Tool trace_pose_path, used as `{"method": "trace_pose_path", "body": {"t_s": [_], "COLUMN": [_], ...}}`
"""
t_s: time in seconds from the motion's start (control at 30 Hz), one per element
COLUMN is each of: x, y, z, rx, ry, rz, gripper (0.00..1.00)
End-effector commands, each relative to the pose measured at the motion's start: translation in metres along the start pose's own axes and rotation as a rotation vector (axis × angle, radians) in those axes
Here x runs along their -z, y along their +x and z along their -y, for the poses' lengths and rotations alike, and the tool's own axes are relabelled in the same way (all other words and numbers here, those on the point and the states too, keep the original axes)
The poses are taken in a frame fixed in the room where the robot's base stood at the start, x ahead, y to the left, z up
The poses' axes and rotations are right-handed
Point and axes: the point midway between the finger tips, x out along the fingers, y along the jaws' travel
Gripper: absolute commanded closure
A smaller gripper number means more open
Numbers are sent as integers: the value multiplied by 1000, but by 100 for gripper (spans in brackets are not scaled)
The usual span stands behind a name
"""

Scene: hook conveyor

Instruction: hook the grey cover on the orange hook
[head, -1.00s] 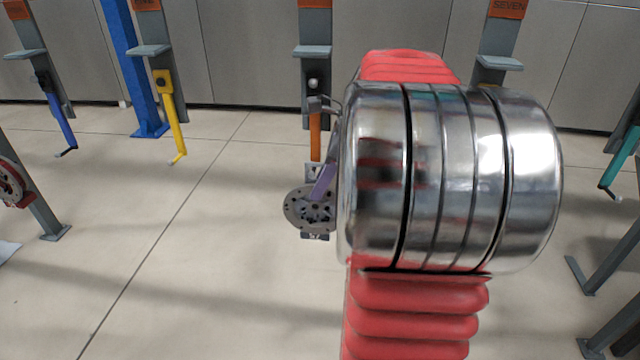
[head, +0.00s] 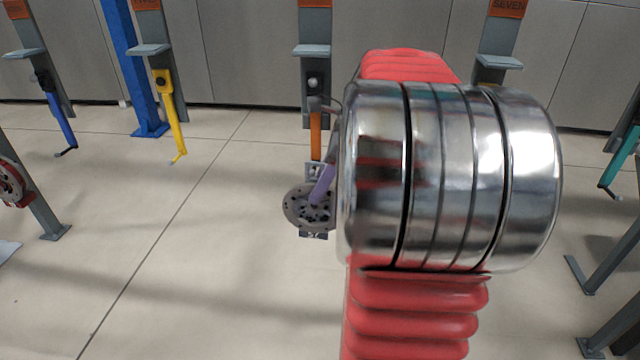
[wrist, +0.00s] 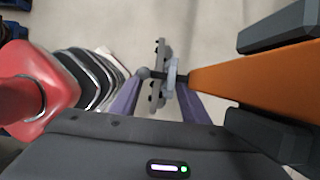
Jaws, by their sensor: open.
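The orange hook (head: 316,135) hangs down from the middle post in the head view. In the wrist view the orange hook (wrist: 250,82) comes in from the right, ending in a pale collar and a thin rod with a ball tip. The grey cover (head: 296,207), a round plate with holes, is at the hook's lower end. In the wrist view the grey cover (wrist: 160,52) is edge-on between collar and ball, and the rod appears to pass through it. My gripper (wrist: 158,88) is open, its purple fingers apart on either side of the rod. In the head view my gripper (head: 321,186) is partly hidden by my wrist.
A yellow hook (head: 174,125) and a blue hook (head: 60,120) hang to the left, with a blue post (head: 133,65) between them. A teal hook (head: 620,160) hangs at the right. The floor between is clear.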

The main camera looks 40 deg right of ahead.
Motion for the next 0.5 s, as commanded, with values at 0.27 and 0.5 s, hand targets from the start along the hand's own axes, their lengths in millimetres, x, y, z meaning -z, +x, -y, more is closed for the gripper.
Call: {"method": "trace_pose_path", "body": {"t_s": [0.27, 0.5], "x": [0, 1], "y": [-4, -33], "z": [0, 0], "rx": [0, 3], "ry": [0, 0], "rz": [0, 0], "gripper": [58, 58]}}
